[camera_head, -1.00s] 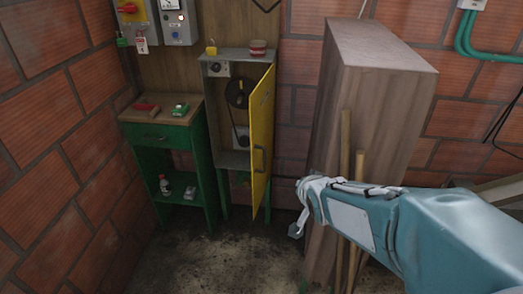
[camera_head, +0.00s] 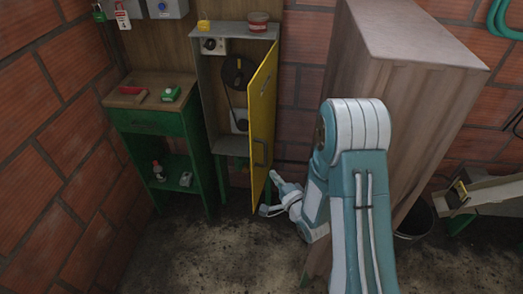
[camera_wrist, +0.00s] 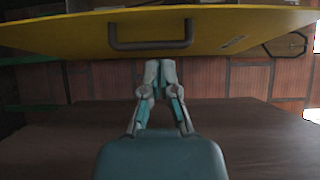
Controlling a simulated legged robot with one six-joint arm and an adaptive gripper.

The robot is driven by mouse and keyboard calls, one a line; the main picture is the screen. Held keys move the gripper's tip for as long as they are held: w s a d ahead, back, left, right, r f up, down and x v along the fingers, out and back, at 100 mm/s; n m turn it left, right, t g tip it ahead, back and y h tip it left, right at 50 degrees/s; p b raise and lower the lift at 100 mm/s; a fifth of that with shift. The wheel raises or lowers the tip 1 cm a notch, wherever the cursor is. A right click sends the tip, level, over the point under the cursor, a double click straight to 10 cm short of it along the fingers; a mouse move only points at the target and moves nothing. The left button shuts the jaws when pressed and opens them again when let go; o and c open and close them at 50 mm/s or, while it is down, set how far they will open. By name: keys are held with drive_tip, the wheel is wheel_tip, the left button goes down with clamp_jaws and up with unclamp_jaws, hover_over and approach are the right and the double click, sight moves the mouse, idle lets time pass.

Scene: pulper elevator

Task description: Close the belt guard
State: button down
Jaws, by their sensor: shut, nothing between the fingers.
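The belt guard is a yellow hinged door (camera_head: 263,115) on a grey box (camera_head: 210,95). It stands open, swung out toward me, with its handle (camera_head: 261,155) on the face toward the right. Inside the box are a dark pulley (camera_head: 238,72) and a belt. My gripper (camera_head: 272,192) is low, to the right of the door's lower end and below the handle. In the wrist view the door (camera_wrist: 80,35) and handle (camera_wrist: 150,42) span the top, just beyond my shut, empty fingers (camera_wrist: 161,66). I cannot tell whether the fingertips touch the door.
A tall wooden cabinet (camera_head: 410,60) stands close on the right, beside my arm. A green workbench (camera_head: 160,125) stands left of the box. The floor in front is clear.

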sight(254, 150)
drive_tip(key=x, duration=1)
drive_tip(key=shift+a, duration=0.1)
